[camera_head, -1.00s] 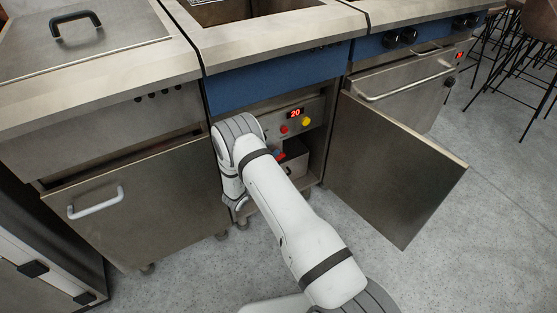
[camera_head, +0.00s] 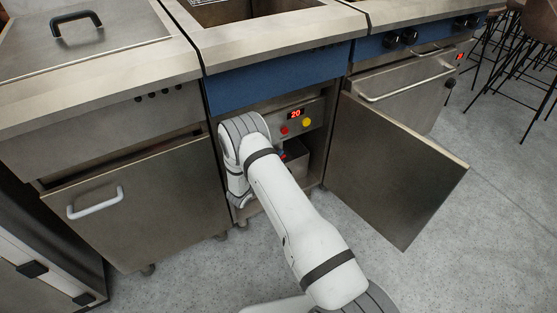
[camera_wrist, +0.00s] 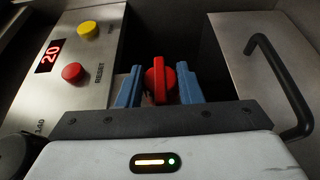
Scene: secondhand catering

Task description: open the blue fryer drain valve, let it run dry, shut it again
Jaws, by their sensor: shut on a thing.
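The fryer with the blue front panel (camera_head: 285,78) stands in the middle of the head view, its lower cabinet open. In the wrist view a red valve handle (camera_wrist: 159,86) sits between the blue fingers of my gripper (camera_wrist: 160,92). The handle stands roughly upright in that picture. In the head view my arm hides most of the valve and gripper. The valve's outlet and any flow are not visible.
A control panel (camera_head: 314,117) shows a red 20 beside a red and a yellow button. A metal container (camera_head: 297,158) sits in the cabinet; its black handle (camera_wrist: 283,85) is at right in the wrist view. The open cabinet door (camera_head: 385,170) stands to the right. An open fryer vat is above.

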